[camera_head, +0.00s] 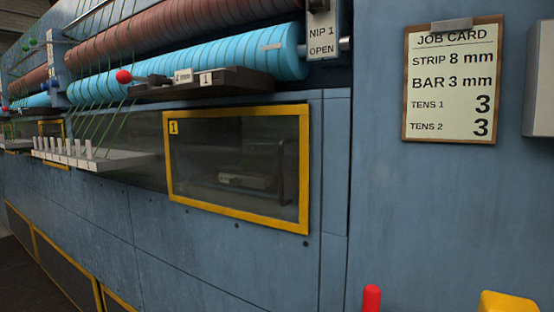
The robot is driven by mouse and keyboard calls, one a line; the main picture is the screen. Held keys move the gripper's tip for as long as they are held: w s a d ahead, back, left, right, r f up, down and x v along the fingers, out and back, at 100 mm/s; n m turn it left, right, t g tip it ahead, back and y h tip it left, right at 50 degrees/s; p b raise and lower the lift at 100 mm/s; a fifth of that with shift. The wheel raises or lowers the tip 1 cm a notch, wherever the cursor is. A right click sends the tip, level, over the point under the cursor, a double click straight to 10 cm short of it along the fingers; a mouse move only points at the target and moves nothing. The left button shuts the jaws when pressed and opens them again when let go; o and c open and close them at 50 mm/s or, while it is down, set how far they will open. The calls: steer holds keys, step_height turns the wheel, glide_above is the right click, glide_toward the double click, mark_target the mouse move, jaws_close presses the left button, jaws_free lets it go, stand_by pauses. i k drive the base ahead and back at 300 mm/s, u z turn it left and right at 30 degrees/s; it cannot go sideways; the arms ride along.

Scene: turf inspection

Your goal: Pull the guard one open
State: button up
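Guard one (306,170) is a dark see-through panel in a yellow frame on the blue machine front, with a yellow "1" tag (174,128) at its upper left corner. A dark upright bar handle (282,172) shows near its right side. The frame looks flush with the machine front, so the guard appears closed. A dim light-coloured shape (246,181) shows behind the panel. My gripper is not in view.
Above the guard are a cyan roller (240,55), a dark ledge (225,82) and a red ball knob (124,76). A white tray with pegs (112,161) juts out at left. A red rod (371,298) and yellow object (507,302) stand at the bottom right. A job card (453,82) hangs above.

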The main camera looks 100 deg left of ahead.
mark_target(302, 110)
steer(key=u, duration=0.05)
steer(key=i, duration=0.05)
steer(key=u, duration=3.2)
